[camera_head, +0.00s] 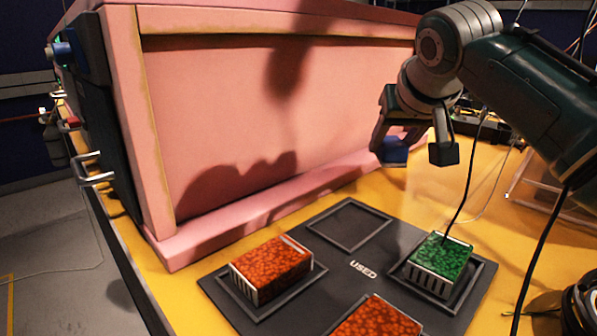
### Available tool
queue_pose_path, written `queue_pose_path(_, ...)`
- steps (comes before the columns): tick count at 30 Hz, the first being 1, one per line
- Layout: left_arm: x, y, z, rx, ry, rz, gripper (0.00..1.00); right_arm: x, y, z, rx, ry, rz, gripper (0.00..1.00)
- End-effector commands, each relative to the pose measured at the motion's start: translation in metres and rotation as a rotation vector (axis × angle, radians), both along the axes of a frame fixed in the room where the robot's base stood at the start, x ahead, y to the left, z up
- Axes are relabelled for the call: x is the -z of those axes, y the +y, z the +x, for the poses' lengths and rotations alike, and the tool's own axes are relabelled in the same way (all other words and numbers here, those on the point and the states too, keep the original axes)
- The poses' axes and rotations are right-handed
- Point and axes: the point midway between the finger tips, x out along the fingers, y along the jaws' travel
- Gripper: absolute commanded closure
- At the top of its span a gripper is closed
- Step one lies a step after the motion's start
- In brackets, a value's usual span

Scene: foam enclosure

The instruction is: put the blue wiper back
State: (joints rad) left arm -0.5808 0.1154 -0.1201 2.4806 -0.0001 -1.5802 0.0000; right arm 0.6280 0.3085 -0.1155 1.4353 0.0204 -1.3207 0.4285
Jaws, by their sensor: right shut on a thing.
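My right gripper (415,150) comes in from the upper right and is shut on a small blue block, the blue wiper (396,153). One finger hides part of the wiper. The gripper holds it near the front ledge of the pink foam enclosure, behind the black tray; I cannot tell whether it touches the table. The black tray (362,267), marked "USED", has an empty square slot (348,226) at its back. A green wiper (440,257) sits in the right slot, a red-orange one (271,268) in the left slot. My left gripper is not in view.
Another red-orange wiper (378,320) is cut off at the bottom edge. The pink foam enclosure (260,110) stands behind the tray. A clear-walled box (545,195) is at right. Thin cables hang near the right arm. The yellow table (350,186) is bare between tray and enclosure.

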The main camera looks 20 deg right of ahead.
Motion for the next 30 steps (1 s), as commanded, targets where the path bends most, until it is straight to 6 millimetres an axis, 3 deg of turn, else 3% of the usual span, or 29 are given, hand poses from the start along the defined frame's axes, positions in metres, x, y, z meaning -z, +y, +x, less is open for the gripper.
queue_pose_path(11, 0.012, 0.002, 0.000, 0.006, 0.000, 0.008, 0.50, 0.049, 0.000, 0.000, 0.001, 0.002, 0.000, 1.00)
queue_pose_path(24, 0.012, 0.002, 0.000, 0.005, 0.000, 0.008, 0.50, 0.055, 0.000, 0.000, 0.001, 0.000, 0.001, 1.00)
queue_pose_path(25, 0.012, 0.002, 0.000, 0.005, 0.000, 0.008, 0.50, 0.055, 0.000, 0.000, 0.001, 0.000, 0.001, 0.47)
queue_pose_path(30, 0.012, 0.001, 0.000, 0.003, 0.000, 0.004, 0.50, 0.054, 0.000, 0.000, 0.000, 0.000, 0.000, 0.28)
